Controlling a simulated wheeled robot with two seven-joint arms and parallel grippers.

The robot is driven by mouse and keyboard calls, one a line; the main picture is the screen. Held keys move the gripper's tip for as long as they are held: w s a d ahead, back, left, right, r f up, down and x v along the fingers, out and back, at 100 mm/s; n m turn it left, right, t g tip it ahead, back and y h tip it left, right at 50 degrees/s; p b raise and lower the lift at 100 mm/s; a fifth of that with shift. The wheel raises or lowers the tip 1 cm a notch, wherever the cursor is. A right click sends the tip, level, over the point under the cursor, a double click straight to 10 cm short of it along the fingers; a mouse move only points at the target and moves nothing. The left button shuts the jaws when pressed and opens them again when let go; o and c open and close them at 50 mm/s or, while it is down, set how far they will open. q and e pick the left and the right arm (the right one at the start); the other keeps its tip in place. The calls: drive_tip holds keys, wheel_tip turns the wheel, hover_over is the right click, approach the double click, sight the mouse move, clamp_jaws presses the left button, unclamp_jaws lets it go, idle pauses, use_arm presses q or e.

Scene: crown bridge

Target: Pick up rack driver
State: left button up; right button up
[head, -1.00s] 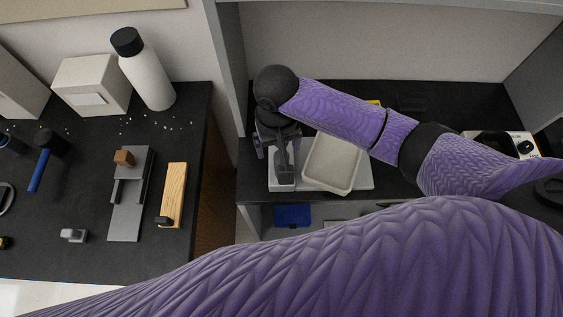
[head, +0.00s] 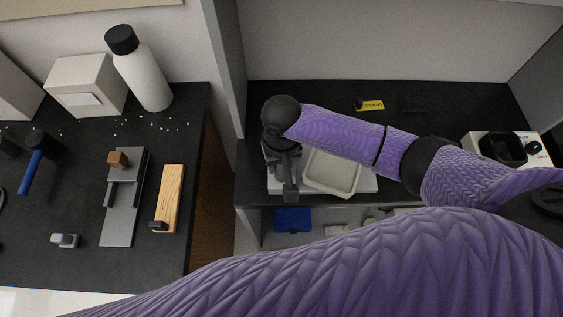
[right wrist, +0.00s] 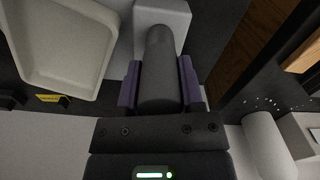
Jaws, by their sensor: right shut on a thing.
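A dark grey cylindrical handle, which I take for the rack driver (right wrist: 158,75), stands between the two purple fingers of my right gripper (right wrist: 160,88) in the right wrist view. The fingers are shut on it, one on each side. Its far end overlaps a white block (right wrist: 181,14); I cannot tell whether it touches the block. In the head view my right gripper (head: 286,160) is over the front of the right-hand bench, and the dark driver (head: 290,188) shows below it, partly hidden by the wrist. My left gripper is not in view.
A cream tray (head: 331,184) lies right beside the gripper. A yellow label (head: 371,105) is behind my forearm. A grey partition (head: 226,70) rises at the left. The left bench holds a white bottle (head: 145,80), a grey fixture (head: 122,220) and a wooden block (head: 170,195).

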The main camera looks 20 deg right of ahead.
clamp_jaws()
drive_tip(key=shift+r, duration=0.1)
wheel_tip(320, 180, up, 9)
drive_tip(key=p, duration=0.3)
drive_tip(key=shift+r+p, duration=0.15)
drive_tip(key=shift+p, duration=0.25)
drive_tip(key=shift+r, duration=0.3)
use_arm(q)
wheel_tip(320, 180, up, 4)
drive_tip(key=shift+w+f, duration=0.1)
